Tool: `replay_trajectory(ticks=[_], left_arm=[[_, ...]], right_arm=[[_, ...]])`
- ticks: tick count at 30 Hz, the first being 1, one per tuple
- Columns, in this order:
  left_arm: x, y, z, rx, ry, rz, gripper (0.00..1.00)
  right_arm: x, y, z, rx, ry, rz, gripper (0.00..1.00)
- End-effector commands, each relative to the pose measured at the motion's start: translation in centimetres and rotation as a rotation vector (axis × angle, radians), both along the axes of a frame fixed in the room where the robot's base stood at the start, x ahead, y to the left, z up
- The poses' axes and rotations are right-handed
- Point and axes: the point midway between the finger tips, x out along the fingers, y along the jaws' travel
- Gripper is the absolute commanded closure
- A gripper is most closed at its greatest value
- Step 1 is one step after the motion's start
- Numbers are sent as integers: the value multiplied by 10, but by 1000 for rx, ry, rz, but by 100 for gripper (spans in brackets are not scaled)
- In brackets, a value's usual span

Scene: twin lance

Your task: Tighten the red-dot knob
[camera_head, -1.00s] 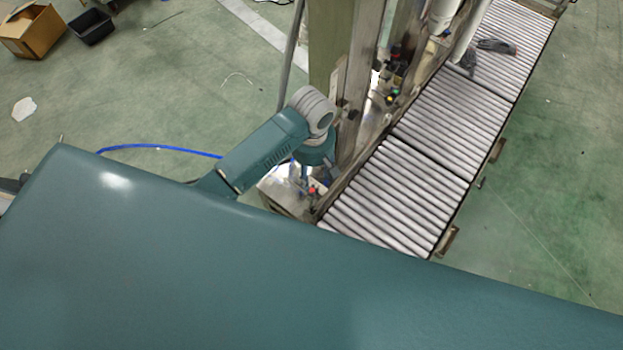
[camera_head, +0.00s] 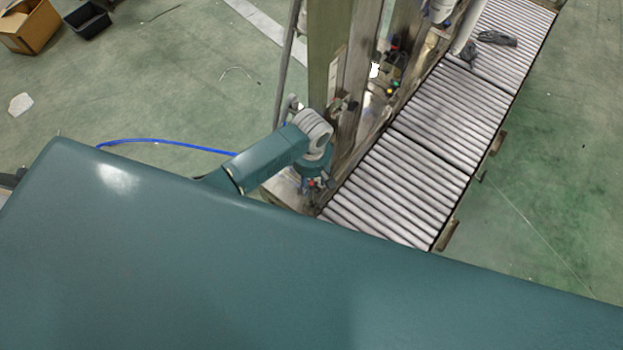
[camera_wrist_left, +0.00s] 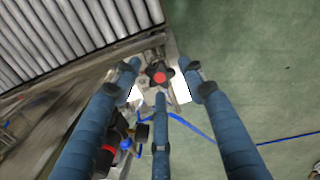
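The red-dot knob (camera_wrist_left: 159,76) is a dark, lobed knob with a red centre. In the left wrist view it lies between the fingertips, near the upper middle. My left gripper (camera_wrist_left: 158,80) has three blue fingers spread apart, one on each side of the knob and one below it. I see no clear contact, and I cannot tell how deep the knob sits between them. In the head view my left gripper (camera_head: 314,180) points down over the machine's near corner, with a small red spot beside its fingers. My right gripper is not in view.
A roller conveyor (camera_head: 400,190) runs beside the machine's upright post (camera_head: 330,60). A dark part with a red band (camera_wrist_left: 108,147) sits left of the lower finger. A blue hose (camera_head: 165,144) crosses the green floor, which is open at right.

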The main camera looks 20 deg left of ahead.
Motion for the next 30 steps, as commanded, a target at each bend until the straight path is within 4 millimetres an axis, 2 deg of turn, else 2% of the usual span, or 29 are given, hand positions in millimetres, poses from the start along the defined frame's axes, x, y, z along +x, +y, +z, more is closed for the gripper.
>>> replay_trajectory(ticks=[1,5,11,17,24,30], left_arm=[[0,0,0,0,0,0,73],[0,0,0,0,0,0,98],[0,0,1,0,1,-7,98],[-1,-1,4,-2,3,-61,98],[-2,-1,6,-1,5,-224,98],[-2,-1,3,-2,5,-411,98]], right_arm=[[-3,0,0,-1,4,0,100],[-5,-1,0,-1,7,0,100],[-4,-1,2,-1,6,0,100],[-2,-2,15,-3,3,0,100],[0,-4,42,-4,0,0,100],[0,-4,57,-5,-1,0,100]])
